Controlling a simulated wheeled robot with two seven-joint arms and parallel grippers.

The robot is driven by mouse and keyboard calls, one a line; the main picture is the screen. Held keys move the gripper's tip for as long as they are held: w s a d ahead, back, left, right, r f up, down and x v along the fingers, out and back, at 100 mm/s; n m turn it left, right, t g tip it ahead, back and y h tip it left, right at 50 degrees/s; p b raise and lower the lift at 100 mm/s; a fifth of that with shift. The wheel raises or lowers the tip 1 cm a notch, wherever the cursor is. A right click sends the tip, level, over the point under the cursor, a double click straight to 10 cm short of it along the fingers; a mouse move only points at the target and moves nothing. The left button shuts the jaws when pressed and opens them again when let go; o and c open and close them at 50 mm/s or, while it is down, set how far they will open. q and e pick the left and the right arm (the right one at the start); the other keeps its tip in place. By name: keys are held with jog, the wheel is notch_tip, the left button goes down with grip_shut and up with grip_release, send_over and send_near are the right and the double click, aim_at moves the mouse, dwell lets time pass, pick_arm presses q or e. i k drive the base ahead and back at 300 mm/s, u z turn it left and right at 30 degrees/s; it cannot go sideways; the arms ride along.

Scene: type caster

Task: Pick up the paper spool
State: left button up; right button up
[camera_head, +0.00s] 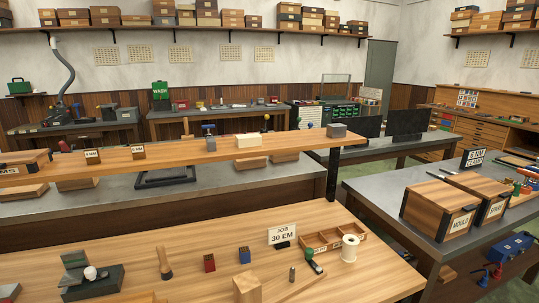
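The paper spool (349,249) is a white roll with a dark hole in its top. It stands upright on the wooden bench (205,262) in front of me, right of the middle. It stands at the right end of a low wooden tray with compartments (320,238) and hides part of that tray. I cannot tell whether they touch. Neither of my grippers shows in this view.
Close to the spool are a green-knobbed tool (311,257), a small grey cylinder (292,274) and a "JOB 30 EM" sign (282,236). A wooden block (246,289) stands at the front. The bench right of the spool is clear. A raised wooden shelf (190,152) runs behind.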

aim_at(351, 241)
jog(key=k, duration=0.25)
jog(key=z, duration=1.05)
jog(key=i, duration=1.1)
jog(key=u, duration=1.7)
